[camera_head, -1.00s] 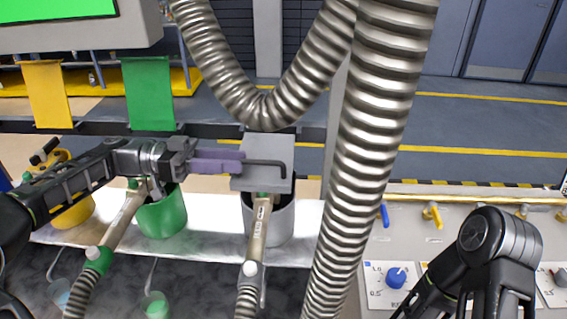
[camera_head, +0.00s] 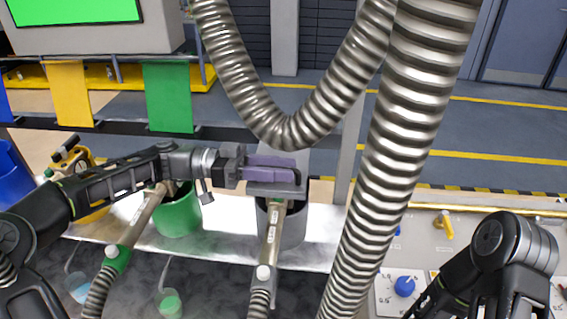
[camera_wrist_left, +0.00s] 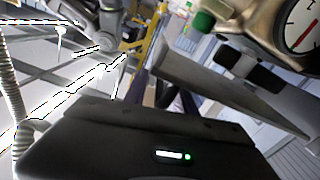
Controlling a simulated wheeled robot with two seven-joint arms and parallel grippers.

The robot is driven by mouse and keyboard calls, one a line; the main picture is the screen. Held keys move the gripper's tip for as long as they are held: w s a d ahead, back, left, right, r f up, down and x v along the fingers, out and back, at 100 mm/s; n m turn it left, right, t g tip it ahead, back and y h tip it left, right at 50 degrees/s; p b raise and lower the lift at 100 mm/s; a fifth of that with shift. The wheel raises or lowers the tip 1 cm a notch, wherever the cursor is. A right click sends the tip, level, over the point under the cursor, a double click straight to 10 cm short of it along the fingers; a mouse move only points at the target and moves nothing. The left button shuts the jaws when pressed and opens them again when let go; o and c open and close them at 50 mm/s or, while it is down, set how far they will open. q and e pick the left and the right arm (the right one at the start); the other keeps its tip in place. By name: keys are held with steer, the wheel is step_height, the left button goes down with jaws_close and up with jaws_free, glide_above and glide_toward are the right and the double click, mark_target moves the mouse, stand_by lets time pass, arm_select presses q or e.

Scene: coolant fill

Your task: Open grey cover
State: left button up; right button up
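The grey cover (camera_head: 291,149) is at the top of the grey container (camera_head: 292,229) in the head view, mostly hidden behind my left gripper. Its dark handle shows along the lower side of the fingers. My left gripper (camera_head: 272,169) has purple fingers that overlap the cover and handle; whether they are shut on the handle I cannot tell. The container's dark opening shows partly below the fingers. The left wrist view shows a flat grey plate edge (camera_wrist_left: 222,88), possibly the cover. My right arm shows at lower right; its gripper is not in view.
A ribbed metal hose (camera_head: 410,150) hangs just right of the container, with a loop above it. A green container (camera_head: 178,215) stands to the left. A nozzle (camera_head: 271,240) stands in front of the grey container. A panel with a blue knob (camera_head: 404,286) lies right.

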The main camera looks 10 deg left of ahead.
arm_select(q)
steer(key=shift+d, duration=0.4)
steer(key=shift+c, duration=0.5)
jaws_close()
stand_by(0.7)
